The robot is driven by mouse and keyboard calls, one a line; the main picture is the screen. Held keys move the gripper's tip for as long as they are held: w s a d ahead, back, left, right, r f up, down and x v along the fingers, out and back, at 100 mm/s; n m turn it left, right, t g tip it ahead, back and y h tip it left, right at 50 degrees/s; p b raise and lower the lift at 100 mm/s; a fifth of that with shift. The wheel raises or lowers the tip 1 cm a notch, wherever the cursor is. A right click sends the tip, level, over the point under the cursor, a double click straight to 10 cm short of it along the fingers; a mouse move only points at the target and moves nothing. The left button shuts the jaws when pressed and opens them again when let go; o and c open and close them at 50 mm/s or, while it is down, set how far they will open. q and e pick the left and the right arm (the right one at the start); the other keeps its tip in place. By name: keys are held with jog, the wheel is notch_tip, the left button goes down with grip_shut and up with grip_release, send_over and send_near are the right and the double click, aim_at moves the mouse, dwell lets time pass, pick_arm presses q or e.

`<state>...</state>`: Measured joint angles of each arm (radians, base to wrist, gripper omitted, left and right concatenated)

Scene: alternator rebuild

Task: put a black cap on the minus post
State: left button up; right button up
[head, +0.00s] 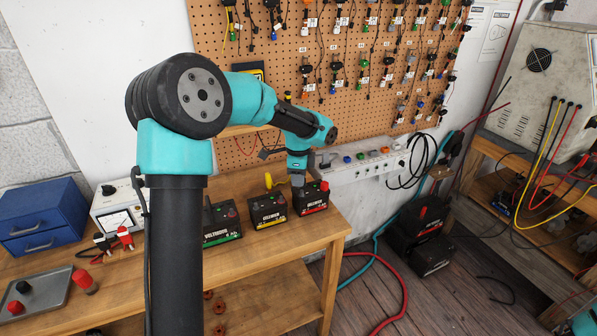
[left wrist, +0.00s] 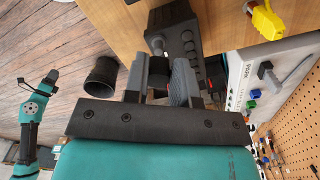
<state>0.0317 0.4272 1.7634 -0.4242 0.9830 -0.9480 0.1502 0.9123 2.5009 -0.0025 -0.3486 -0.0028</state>
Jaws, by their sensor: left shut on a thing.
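My left gripper (head: 298,182) is over the left part of the red-labelled battery (head: 312,202) at the right end of the bench. In the left wrist view the gripper (left wrist: 166,72) is closed on a dark piece, likely a black cap, mostly hidden between the fingers. A dark battery top with a grey post (left wrist: 157,43) lies just beyond the fingertips; I cannot tell whether the piece touches it. A red cap (head: 324,186) sits on that battery's right side. A black cap (head: 22,286) and a red cap (head: 15,307) are on the grey tray (head: 52,290).
A yellow-labelled battery (head: 267,210) with a yellow piece (head: 269,181) and a green-labelled battery (head: 222,222) stand left of it. A meter (head: 118,220) and blue drawers (head: 42,220) are farther left. A power strip (head: 366,165) runs behind.

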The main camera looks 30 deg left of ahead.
aim_at(298, 195)
pick_arm(q)
jog(key=shift+f, duration=0.9)
jog(key=shift+f, duration=1.1)
dwell(0.6)
jog(key=o, duration=0.8)
notch_tip(298, 195, up, 18)
jog(key=shift+f, duration=0.25)
dwell(0.8)
